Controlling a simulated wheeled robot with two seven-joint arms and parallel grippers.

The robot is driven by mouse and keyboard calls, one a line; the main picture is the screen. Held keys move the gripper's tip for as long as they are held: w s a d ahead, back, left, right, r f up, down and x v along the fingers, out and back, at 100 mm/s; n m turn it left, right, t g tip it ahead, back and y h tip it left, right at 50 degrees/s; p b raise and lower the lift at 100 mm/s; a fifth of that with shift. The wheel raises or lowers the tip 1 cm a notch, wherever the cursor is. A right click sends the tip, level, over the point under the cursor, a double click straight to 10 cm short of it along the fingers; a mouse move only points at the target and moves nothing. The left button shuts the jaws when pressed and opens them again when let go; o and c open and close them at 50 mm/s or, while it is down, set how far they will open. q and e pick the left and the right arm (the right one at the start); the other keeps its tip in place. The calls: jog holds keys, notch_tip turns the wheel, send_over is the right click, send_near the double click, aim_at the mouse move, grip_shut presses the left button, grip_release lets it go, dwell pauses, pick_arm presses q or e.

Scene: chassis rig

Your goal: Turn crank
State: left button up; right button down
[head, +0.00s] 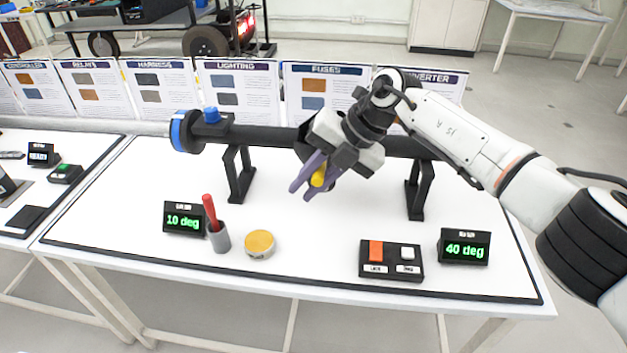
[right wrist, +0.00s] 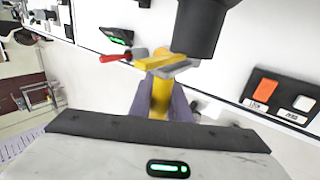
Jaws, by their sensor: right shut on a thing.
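A thick black shaft (head: 262,138) lies level across two black stands, with a blue collar (head: 185,131) toward its left end. My right gripper (head: 303,192) is in front of the shaft, its purple fingers shut on a yellow crank handle (head: 319,177). In the right wrist view the yellow handle (right wrist: 160,96) sits between the fingers, with a dark cylinder (right wrist: 200,25) just beyond it. The crank's hub is mostly hidden by my gripper. The left display (head: 184,219) reads "10 deg"; the right display (head: 465,247) reads "40 deg". My left gripper is not in view.
A box with orange and white buttons (head: 391,261) stands at the front right. A grey cup (head: 219,238) holding a red tool and a round yellow-topped tin (head: 259,244) stand at the front middle. Printed boards (head: 240,92) line the back. The table between tin and button box is clear.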

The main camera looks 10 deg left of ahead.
jog(key=shift+a, duration=0.15)
dwell(0.4)
jog(key=c, duration=1.6)
grip_release()
jog(key=shift+c, duration=0.2)
jog(key=b+v, duration=0.1)
jog(key=v, duration=0.9)
jog(key=shift+a+r, duration=0.1)
jog(key=shift+r, duration=0.15)
